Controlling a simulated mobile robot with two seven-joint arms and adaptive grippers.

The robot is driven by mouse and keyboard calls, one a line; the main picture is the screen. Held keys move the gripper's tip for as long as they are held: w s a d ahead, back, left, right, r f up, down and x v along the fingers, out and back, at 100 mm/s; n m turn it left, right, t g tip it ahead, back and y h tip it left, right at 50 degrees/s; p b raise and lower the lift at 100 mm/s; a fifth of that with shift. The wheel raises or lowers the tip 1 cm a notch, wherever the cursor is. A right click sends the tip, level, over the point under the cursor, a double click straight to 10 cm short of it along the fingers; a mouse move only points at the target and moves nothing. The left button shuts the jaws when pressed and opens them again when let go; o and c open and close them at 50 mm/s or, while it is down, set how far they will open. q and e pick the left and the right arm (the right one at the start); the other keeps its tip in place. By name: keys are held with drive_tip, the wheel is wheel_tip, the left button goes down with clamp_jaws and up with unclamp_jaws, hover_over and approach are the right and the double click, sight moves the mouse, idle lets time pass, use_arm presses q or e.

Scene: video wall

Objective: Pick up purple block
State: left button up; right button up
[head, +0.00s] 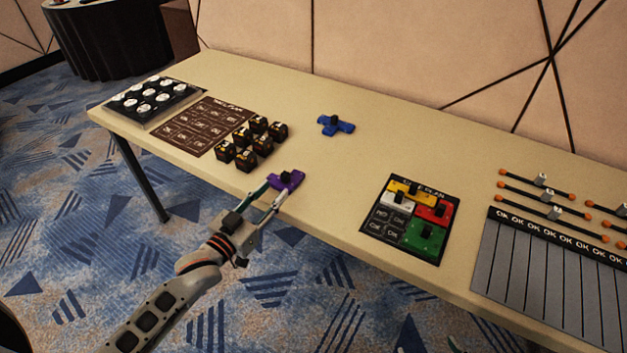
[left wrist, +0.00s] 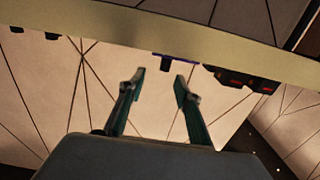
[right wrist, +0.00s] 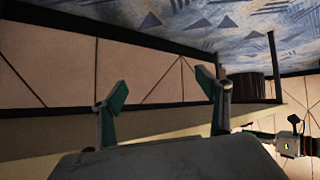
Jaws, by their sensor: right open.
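The purple block (head: 287,180) has a dark knob on top and lies near the front edge of the table. In the left wrist view a purple strip of it (left wrist: 176,56) shows beyond the fingertips, at the table edge. My left gripper (head: 279,190) is open at the block's near side in the head view. In its own wrist view its two fingers (left wrist: 160,80) stand apart with nothing held between them. My right gripper (right wrist: 160,82) is open and empty in the right wrist view.
Several dark cubes (head: 245,150) and a brown mat (head: 185,125) lie left of the block. A blue piece (head: 336,125) lies behind it. A black board (head: 385,225) with coloured pieces lies to the right. The table (head: 315,165) is bare between these.

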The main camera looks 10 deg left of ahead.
sight(283, 176)
use_arm(q)
drive_tip(key=shift+w+d+r, duration=0.1)
drive_tip(key=shift+w+d, duration=0.05)
drive_tip(key=shift+w, duration=0.3)
drive_tip(key=shift+w+d+r, duration=0.15)
drive_tip(key=shift+w, duration=0.55)
drive_tip(key=x, duration=0.5)
drive_tip(key=shift+w+a+b, duration=0.1)
drive_tip(key=shift+a+b, duration=0.3)
drive_tip(key=shift+w+d, duration=0.2)
drive_tip(key=shift+w, duration=0.2)
clamp_jaws()
